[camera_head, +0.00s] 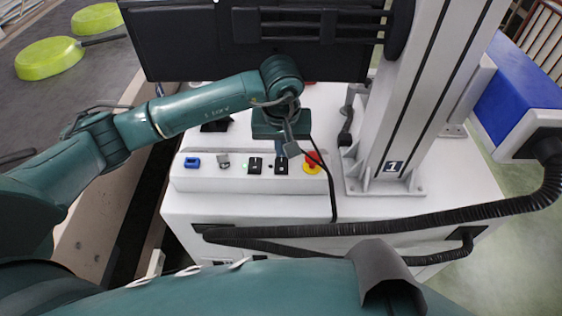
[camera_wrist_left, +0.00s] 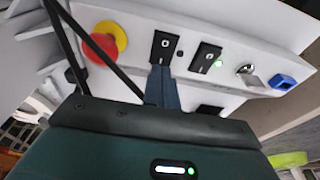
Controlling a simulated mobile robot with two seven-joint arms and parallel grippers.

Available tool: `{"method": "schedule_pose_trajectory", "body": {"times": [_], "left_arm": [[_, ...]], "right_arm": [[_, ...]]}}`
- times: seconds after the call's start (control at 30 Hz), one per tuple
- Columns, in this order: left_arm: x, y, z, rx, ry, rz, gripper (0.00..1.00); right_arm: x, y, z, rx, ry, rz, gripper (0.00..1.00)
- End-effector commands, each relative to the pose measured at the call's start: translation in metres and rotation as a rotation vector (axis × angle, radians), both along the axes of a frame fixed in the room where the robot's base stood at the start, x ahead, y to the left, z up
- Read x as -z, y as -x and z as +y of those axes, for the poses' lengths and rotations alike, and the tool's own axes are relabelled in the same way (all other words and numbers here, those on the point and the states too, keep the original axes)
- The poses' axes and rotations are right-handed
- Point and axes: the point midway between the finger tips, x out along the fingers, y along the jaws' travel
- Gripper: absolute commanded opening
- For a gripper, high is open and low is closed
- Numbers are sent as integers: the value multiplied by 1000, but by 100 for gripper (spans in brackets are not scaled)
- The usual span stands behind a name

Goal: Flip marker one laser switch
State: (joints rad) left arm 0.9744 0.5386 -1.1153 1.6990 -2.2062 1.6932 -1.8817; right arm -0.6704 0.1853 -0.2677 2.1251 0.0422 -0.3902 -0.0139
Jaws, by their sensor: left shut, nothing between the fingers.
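The white control panel (camera_head: 240,184) of the marker labelled 1 (camera_head: 394,167) carries two black rocker switches. The left switch (camera_head: 254,166) has a green light beside it; the right switch (camera_head: 281,166) shows no lit light. Both also show in the left wrist view, the lit one (camera_wrist_left: 205,57) and the other (camera_wrist_left: 164,45). My left gripper (camera_head: 291,149) is shut and empty, pointing down at the unlit switch. In the left wrist view its fingertips (camera_wrist_left: 161,70) are at that switch's near edge; I cannot tell whether they touch. My right gripper is out of view.
A red and yellow emergency stop (camera_head: 313,162) is close to the right of the unlit switch. A key switch (camera_head: 224,160) and blue switch (camera_head: 192,162) are at the left. A black monitor (camera_head: 180,45) stands behind, and the marker's column (camera_head: 425,90) stands right.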

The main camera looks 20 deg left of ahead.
Motion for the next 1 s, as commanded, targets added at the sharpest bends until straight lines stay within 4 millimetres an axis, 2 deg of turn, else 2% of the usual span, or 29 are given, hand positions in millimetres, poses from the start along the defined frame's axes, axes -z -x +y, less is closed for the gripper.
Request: {"method": "schedule_pose_trajectory", "body": {"times": [1.0], "left_arm": [[15, 0, 0, 0, 0, 0, 0]], "right_arm": [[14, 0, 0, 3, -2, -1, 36]]}}
